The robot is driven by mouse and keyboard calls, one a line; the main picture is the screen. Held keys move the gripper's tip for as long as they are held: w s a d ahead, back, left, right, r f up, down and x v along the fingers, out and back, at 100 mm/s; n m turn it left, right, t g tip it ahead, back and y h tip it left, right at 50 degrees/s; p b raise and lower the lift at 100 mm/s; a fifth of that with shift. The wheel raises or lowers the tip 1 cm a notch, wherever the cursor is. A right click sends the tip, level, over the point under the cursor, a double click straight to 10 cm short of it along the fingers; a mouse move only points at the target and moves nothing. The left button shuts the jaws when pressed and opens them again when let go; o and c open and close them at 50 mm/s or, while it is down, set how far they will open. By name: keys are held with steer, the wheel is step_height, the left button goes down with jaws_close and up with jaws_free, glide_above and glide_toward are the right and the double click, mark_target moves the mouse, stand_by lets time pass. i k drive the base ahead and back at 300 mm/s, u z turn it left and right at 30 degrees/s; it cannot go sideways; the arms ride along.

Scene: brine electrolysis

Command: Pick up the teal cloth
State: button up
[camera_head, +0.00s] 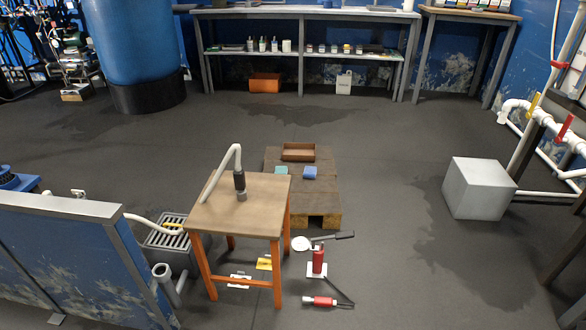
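The teal cloth (281,170) is a small, flat-looking patch on the left part of a low wooden pallet (322,200). It shows just beyond the far right corner of a wooden-topped table (215,218) with orange legs, whose edge may hide its near side. A small blue block-like thing (310,173) lies to its right, apart from it. A shallow brown tray (298,151) sits behind both on the pallet. My gripper is not in view.
In front of the pallet lie a red cylinder (318,262), another red tool (322,301) and a black-handled item (335,237). A grey cube (479,188) stands right; floor between is clear.

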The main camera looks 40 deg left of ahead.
mark_target(280, 170)
steer(key=z, duration=0.05)
steer(key=i, duration=2.05)
steer(key=u, duration=1)
steer(key=i, duration=1.2)
steer(key=u, duration=1.65)
steer(key=i, duration=0.45)
steer(key=u, duration=0.2)
